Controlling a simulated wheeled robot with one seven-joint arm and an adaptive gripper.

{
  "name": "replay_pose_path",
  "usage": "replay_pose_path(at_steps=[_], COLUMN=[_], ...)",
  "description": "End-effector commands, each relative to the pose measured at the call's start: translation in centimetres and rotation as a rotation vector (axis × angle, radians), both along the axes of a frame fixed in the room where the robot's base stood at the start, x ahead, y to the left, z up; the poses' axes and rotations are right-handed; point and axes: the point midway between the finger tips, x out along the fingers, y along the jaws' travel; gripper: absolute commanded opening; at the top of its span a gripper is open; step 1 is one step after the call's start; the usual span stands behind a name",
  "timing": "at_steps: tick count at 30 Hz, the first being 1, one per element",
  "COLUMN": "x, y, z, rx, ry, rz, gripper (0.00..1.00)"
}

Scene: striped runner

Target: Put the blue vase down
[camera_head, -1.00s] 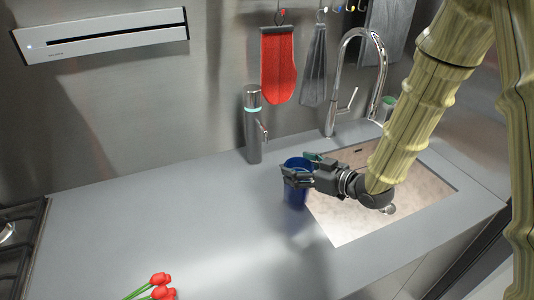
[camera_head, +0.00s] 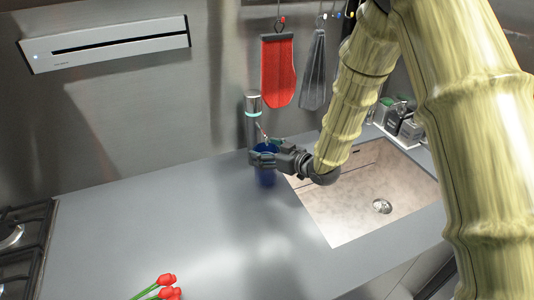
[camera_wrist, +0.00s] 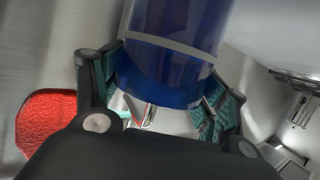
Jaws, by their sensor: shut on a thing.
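The blue vase (camera_head: 265,176) is a round blue cup-like vessel, upright in the head view, near the left edge of the sink. My gripper (camera_head: 266,158) is shut on it, with fingers on either side of its upper part. In the wrist view the vase (camera_wrist: 172,60) fills the upper middle, dark blue with a pale band, between the teal finger pads of my gripper (camera_wrist: 165,95). I cannot tell whether its base touches the grey counter (camera_head: 180,220).
The sink (camera_head: 350,205) lies to the right. A bottle-like dispenser (camera_head: 253,115) stands just behind the vase. Red tulips (camera_head: 165,287) lie at the front, and a stove (camera_head: 20,245) is at the left. The counter's middle is clear. A red mitt (camera_head: 278,70) hangs on the wall.

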Motion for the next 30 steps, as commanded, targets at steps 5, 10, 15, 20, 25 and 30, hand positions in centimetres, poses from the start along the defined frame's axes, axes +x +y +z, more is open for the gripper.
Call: replay_pose_path(at_steps=[5, 10, 15, 20, 25, 30], x=[-0.2, -0.2, -0.2, -0.2, -0.2, -0.2], y=[-0.2, -0.2, -0.2, -0.2, -0.3, -0.3], z=[-1.3, -1.4, -1.6, -1.8, -1.8, -1.8], rx=[0.000, 0.000, -0.001, -0.001, -0.001, -0.001], ry=[0.003, 0.001, 0.002, 0.003, 0.003, 0.003], rz=[-0.001, -0.001, 0.000, -0.002, -0.002, -0.002], gripper=[0.11, 0.11, 0.11, 0.88, 0.94, 0.94])
